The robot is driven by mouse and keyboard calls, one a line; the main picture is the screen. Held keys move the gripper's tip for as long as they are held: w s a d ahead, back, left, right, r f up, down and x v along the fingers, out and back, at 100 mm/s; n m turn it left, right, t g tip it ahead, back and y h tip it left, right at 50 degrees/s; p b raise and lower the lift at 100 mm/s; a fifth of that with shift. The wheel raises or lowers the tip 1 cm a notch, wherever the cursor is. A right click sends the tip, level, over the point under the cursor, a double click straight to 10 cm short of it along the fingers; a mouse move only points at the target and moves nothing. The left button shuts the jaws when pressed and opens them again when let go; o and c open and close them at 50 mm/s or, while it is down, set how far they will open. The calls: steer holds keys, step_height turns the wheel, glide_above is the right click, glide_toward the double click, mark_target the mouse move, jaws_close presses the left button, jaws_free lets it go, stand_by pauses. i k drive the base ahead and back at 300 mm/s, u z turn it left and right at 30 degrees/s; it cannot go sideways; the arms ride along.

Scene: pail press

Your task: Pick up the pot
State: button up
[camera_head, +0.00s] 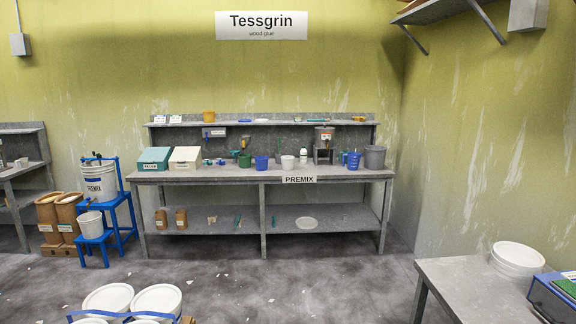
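No single thing is plainly marked as the pot; several vessels stand on the grey bench labelled PREMIX (220,174) across the room. From left to right they include a small green vessel (244,160), a blue cup (261,163), a white cup (287,162), a blue jug with white markings (353,161) and a grey bucket (374,158). A metal vessel (324,136) sits raised on a stand. An orange-brown tub (208,117) is on the upper shelf. My gripper is not in view.
Open floor (300,285) with white scraps lies before the bench. White buckets (108,299) stand at the front left. A blue stand (122,214) with pails is left of the bench. A grey table (470,285) with stacked white tubs (515,259) fills the front right.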

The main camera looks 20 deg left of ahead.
mark_target(287, 161)
steer(key=u, duration=0.05)
steer(key=i, duration=1.4)
steer(key=u, duration=0.35)
steer(key=i, duration=1.55)
steer(key=u, duration=0.45)
steer(key=i, duration=1.6)
steer(key=u, duration=0.5)
steer(key=i, duration=0.8)
steer(key=u, duration=0.1)
